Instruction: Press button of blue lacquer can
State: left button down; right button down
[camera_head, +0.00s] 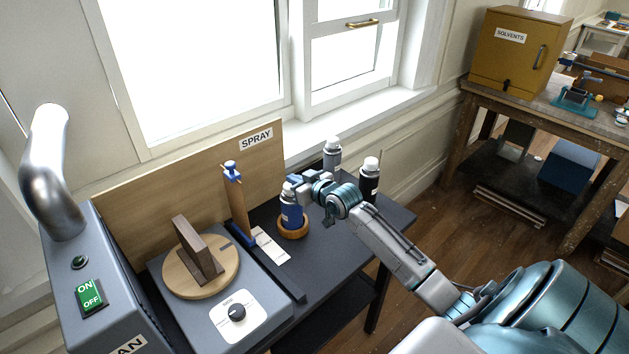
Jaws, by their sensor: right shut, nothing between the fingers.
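The blue lacquer can (291,215) stands upright in a round wooden ring holder (292,231) on the dark bench. Its white top shows at the upper left of my right gripper (295,187). My right gripper is shut and empty, with its fingertips at the can's top; I cannot tell whether they touch it or its button. The gripper covers part of the can's upper right side. My left gripper does not show.
A grey can (331,158) and a black can (369,182) stand behind my right gripper. A wooden turntable (224,274) holds a brown piece at left. A brown panel with blue clamp (237,205) stands left of the can. The SPRAY backboard (180,180) runs behind.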

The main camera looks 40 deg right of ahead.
pick_arm(q)
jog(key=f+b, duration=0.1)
jog(key=b, duration=0.2)
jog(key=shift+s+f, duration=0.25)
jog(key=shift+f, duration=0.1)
pick_arm(e)
jog(key=r+v, duration=0.2)
jog(key=v, duration=0.8)
jog(key=shift+s+f, duration=0.1)
dwell(0.5)
